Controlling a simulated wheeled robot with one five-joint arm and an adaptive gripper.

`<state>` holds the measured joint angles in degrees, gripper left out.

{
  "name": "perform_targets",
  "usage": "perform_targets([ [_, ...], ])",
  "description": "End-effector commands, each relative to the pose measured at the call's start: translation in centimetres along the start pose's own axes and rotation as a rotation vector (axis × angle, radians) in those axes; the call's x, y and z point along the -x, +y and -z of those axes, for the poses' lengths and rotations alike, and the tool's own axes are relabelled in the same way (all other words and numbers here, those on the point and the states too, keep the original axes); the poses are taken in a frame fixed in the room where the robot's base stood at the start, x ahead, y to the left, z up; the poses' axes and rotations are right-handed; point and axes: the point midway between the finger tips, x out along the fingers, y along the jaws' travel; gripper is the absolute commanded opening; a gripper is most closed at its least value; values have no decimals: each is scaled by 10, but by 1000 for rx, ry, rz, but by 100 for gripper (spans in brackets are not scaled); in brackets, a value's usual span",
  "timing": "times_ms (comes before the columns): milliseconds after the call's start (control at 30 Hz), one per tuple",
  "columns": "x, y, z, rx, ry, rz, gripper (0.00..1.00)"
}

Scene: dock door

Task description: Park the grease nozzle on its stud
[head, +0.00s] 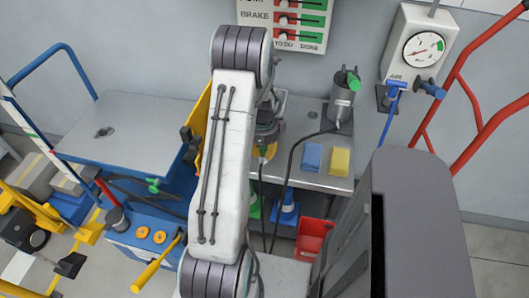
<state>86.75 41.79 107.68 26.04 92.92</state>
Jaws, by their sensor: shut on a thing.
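My gripper (267,138) shows partly behind my white arm link, low over the grey bench. It is shut on what appears to be the grease nozzle, which is mostly hidden; a yellow part shows below the fingers. A black hose (290,165) runs from the grey grease pump (342,108) down past the bench's front edge, and a dark line hangs below my gripper. The pump stands at the back of the bench and has a green part on top. I cannot tell which part is the stud.
A blue sponge (312,157) and a yellow sponge (339,162) lie on the bench (300,128). An air gauge box (420,45) and a task board (284,22) are on the wall. A blue cart (130,125) stands left, red rails (457,85) right. A red bin (312,238) is below.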

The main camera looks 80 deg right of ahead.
Motion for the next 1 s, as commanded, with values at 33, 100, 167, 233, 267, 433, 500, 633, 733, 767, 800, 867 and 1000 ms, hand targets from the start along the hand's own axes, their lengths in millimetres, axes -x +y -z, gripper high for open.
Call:
perform_targets([
  [33, 1, 0, 0, 1, 0, 1, 0],
  [100, 1, 0, 0, 1, 0, 1, 0],
  [167, 1, 0, 0, 1, 0, 1, 0],
  [233, 0, 0, 0, 1, 0, 1, 0],
  [267, -1, 0, 0, 1, 0, 1, 0],
  [433, -1, 0, 0, 1, 0, 1, 32],
  [500, -1, 0, 0, 1, 0, 1, 38],
  [633, -1, 0, 0, 1, 0, 1, 41],
  [733, -1, 0, 0, 1, 0, 1, 41],
  [767, -1, 0, 0, 1, 0, 1, 41],
  [800, 0, 0, 0, 1, 0, 1, 41],
  [867, 1, 0, 0, 1, 0, 1, 41],
  [1000, 12, -2, 0, 1, 0, 5, 41],
])
